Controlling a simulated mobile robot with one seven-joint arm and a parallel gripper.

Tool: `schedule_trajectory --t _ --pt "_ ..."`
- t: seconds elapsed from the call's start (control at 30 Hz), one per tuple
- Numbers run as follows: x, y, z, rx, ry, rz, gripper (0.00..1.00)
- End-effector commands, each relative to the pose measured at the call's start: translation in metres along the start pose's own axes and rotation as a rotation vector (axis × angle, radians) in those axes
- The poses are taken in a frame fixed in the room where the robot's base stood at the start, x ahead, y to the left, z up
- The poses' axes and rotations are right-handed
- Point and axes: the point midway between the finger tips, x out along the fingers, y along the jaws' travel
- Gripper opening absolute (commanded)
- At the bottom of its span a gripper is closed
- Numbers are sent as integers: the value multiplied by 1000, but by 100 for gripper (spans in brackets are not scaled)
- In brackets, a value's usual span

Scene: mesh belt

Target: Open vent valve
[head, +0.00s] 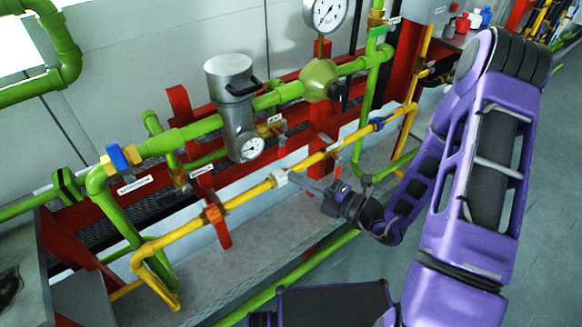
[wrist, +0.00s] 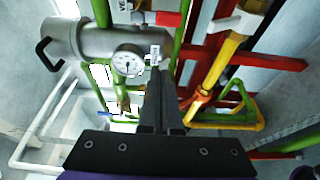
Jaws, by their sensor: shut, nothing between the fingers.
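My gripper (head: 292,177) is shut and empty, with its thin dark fingers pointing left beside a white fitting (head: 281,178) on the yellow pipe (head: 245,196). I cannot tell whether they touch it. In the wrist view the shut fingers (wrist: 158,72) point up the picture, just below a small white tag (wrist: 155,54) and beside a gauge (wrist: 128,63). Several valves show: one with a blue handle (head: 120,158) on the green pipe at left, and small brass ones near the silver canister (head: 230,80). I cannot read which is the vent valve.
A red frame (head: 185,110) carries the green and yellow pipes. A large white dial (head: 326,12) stands at the top, and a small gauge (head: 250,148) sits under the canister. A grey ledge (head: 250,225) lies below the pipes. The floor at right is clear.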

Motion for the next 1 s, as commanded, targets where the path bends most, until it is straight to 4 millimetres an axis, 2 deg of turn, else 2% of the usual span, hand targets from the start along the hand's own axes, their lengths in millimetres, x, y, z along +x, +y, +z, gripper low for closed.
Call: schedule_trajectory --t 0.47,0.53,0.7,1.0 --pt "96 0 -2 -3 6 2 0" --pt "87 0 14 -5 -1 0 0" --pt "81 0 31 -3 1 0 0" --pt "78 0 37 -1 3 0 0"
